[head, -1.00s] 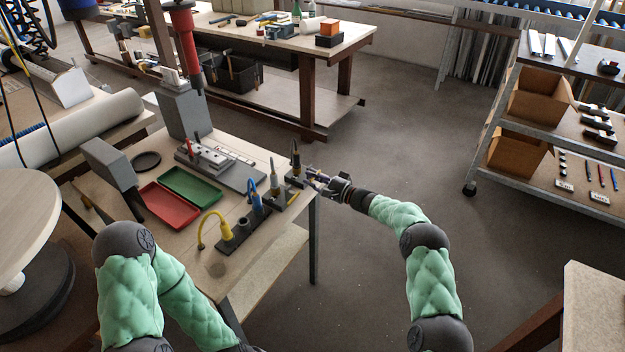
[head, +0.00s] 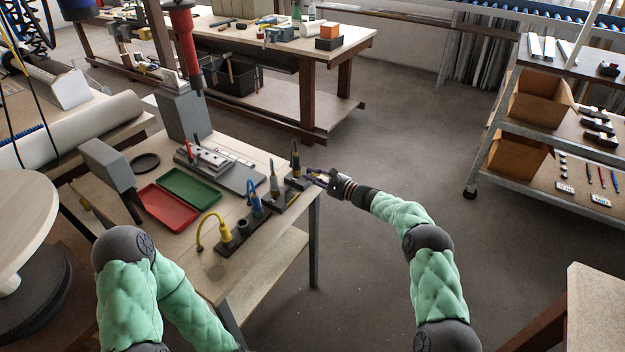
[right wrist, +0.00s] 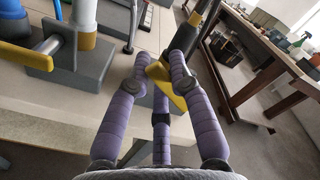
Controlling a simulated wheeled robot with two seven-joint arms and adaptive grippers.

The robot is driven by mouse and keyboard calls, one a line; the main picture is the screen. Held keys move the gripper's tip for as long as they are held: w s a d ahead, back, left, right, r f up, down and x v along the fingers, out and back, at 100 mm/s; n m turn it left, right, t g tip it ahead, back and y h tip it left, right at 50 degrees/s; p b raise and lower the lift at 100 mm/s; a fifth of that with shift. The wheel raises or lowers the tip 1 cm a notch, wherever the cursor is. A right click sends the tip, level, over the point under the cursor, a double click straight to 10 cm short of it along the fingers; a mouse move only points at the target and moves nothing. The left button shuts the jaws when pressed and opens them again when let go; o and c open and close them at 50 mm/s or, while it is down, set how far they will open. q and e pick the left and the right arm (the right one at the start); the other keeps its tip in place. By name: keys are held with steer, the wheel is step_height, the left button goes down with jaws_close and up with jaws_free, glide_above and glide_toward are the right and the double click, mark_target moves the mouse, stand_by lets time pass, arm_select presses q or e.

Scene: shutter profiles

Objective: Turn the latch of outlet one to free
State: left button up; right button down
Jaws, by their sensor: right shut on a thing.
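The outlets stand in a row of dark blocks along the right edge of the workbench (head: 262,270). The end outlet, with a dark upright post (head: 295,158), is nearest my right gripper (head: 312,174). In the right wrist view a yellow latch lever (right wrist: 168,84) at the foot of the dark post (right wrist: 203,22) lies between the purple fingers of the right gripper (right wrist: 165,72), which is shut on it. No number is readable on the outlets, so I cannot tell which is one. My left gripper is outside the frame; only its arm shows.
A red tray (head: 168,208) and a green tray (head: 190,188) lie on the bench. Open floor lies right of the bench, with a shelf rack (head: 490,150) beyond.

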steer(key=m, duration=0.2)
steer(key=shift+w+d+r+m, duration=0.15)
steer(key=shift+w+r+m, duration=0.05)
steer(key=shift+r+m, duration=0.2)
steer(key=m, duration=0.3)
steer(key=shift+w+d+r+m, duration=0.25)
steer(key=shift+w+r+m, duration=0.05)
steer(key=shift+w+r, duration=0.05)
steer(key=m, duration=0.3)
steer(key=w+m, duration=0.1)
steer(key=shift+d+r+m+p, duration=0.2)
steer(key=shift+d+m+p, duration=0.1)
steer(key=shift+d+p, duration=0.1)
steer(key=c, duration=1.1)
jaws_free()
steer(key=shift+w, duration=0.1)
